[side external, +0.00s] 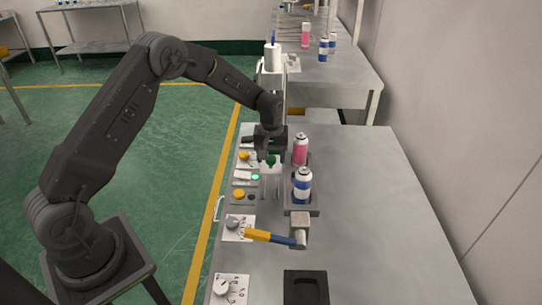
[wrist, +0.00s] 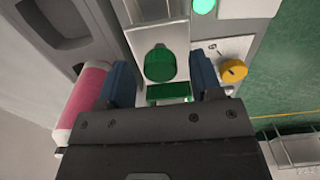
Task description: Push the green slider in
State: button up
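A green round knob (wrist: 160,63) sits on a pale metal plate in the wrist view, with a flat green block (wrist: 168,91) just beside it, partly hidden by my gripper body. I cannot tell for sure which green part is the slider. The green part (side external: 271,160) also shows in the side view, just below my gripper (side external: 269,150). My gripper (wrist: 162,80) is open in the wrist view, its two blue fingers apart on either side of the green parts. Nothing is held between them. Whether the fingers touch anything cannot be seen.
A pink can (side external: 300,150) and a blue-and-white can (side external: 302,186) stand in a grey holder close to my gripper's right. Yellow knobs and a lit green button (side external: 255,177) are on the left. A hammer-like tool (side external: 275,238) lies nearer. The table's right side is clear.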

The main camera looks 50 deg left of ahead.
notch_tip(320, 180, up, 14)
dwell(0.6)
jog(key=shift+f, duration=0.1)
notch_tip(320, 180, down, 14)
jog(key=shift+s+d+r, duration=0.1)
dwell(0.6)
grip_shut()
dwell(0.6)
